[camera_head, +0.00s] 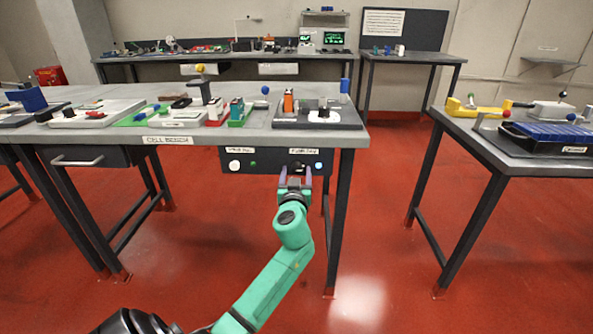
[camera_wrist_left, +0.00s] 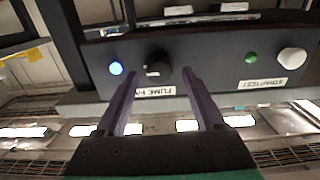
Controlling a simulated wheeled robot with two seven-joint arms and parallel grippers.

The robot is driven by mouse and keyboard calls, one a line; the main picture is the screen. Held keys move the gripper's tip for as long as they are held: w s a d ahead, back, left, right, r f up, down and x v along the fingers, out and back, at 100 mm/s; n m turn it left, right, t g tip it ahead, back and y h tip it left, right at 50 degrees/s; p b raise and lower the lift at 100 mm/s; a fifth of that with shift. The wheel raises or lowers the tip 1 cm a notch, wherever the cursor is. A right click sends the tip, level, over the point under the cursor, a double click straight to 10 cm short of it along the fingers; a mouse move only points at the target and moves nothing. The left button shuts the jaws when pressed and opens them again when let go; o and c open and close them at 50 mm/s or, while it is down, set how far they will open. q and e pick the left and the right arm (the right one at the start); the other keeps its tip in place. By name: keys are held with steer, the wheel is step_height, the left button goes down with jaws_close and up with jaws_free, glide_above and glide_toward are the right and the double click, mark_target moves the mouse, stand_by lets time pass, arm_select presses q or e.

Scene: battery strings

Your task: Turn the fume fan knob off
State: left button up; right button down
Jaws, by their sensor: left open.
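The fume fan knob (camera_wrist_left: 157,67) is a round black knob with a short white mark, on the dark panel under the cell bench's front edge. Its label (camera_wrist_left: 155,91) reads FUME FAN, upside down in the wrist view. A lit blue lamp (camera_wrist_left: 115,68) sits beside it; the lamp also shows in the head view (camera_head: 318,166). My left gripper (camera_head: 294,176) is open in front of the panel. In the wrist view its fingertips (camera_wrist_left: 158,78) lie to either side of the knob; I cannot tell whether they touch it. In the head view the gripper mostly hides the knob. My right gripper is out of view.
A second white knob (camera_wrist_left: 292,60) and a green lamp (camera_wrist_left: 251,57) share the panel. The bench top (camera_head: 255,137) above carries several fixtures. A bench leg (camera_head: 340,215) stands close right of my left arm. Red floor is clear between the benches.

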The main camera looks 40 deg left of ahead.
arm_select(q)
steer(key=shift+x, duration=0.9)
jaws_close()
